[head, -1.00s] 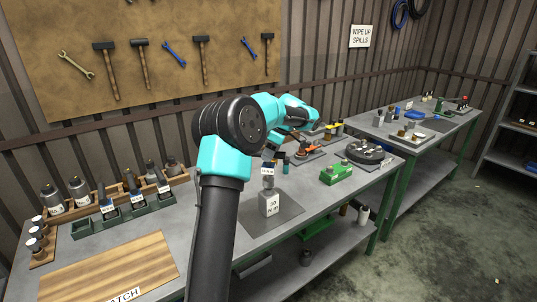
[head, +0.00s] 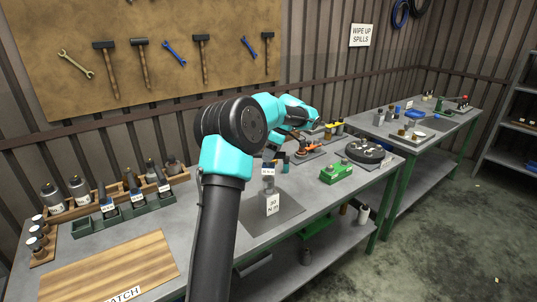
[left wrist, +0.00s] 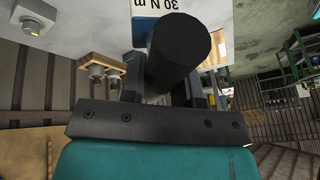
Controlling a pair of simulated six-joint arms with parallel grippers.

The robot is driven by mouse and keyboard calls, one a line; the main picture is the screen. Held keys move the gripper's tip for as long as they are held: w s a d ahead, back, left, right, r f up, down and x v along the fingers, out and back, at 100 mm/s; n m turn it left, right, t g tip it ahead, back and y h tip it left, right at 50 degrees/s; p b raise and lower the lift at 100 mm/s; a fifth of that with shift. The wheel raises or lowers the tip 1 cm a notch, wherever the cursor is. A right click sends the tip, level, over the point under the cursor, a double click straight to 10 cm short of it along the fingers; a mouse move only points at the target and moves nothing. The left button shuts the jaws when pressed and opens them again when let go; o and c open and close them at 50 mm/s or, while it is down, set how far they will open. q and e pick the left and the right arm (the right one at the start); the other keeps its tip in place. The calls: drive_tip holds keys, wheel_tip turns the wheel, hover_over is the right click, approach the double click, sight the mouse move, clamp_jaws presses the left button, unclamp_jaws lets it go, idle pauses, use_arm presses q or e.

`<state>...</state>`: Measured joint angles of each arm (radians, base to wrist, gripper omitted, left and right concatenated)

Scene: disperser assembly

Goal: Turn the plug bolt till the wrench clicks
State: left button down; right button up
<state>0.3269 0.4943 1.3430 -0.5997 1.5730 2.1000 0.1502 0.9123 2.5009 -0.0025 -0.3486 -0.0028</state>
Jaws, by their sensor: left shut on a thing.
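My left gripper (head: 271,156) is over the dark mat (head: 285,210) on the near bench, partly hidden by my own arm. In the left wrist view its fingers are shut on a thick dark cylinder, seemingly the wrench handle (left wrist: 180,52). My right gripper is not in view.
A green holder with labelled tools (head: 125,214) stands to the left, before a wooden rack of bottles (head: 105,193). A wooden board (head: 105,268) lies at the front left. A green block (head: 336,174) and dark round part (head: 365,151) are to the right.

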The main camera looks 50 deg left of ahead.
use_arm(q)
drive_tip(key=shift+f, duration=1.4)
drive_tip(key=shift+m+t+y, duration=0.45)
drive_tip(key=shift+m+y, duration=0.05)
drive_tip(key=shift+m, duration=1.1)
drive_tip(key=shift+m+t+y, duration=0.45)
drive_tip(key=shift+m+y, duration=0.05)
drive_tip(key=shift+m, duration=1.1)
drive_tip(key=shift+m+t+y, duration=0.25)
drive_tip(key=shift+m+t, duration=0.35)
drive_tip(key=shift+m, duration=0.95)
drive_tip(key=shift+m+t+y, duration=0.25)
drive_tip(key=shift+m+t, duration=0.35)
drive_tip(key=shift+m, duration=0.95)
drive_tip(key=shift+w, duration=0.1)
drive_tip(key=shift+n, duration=0.4)
drive_tip(key=shift+r, duration=0.1)
drive_tip(key=shift+r, duration=2.45)
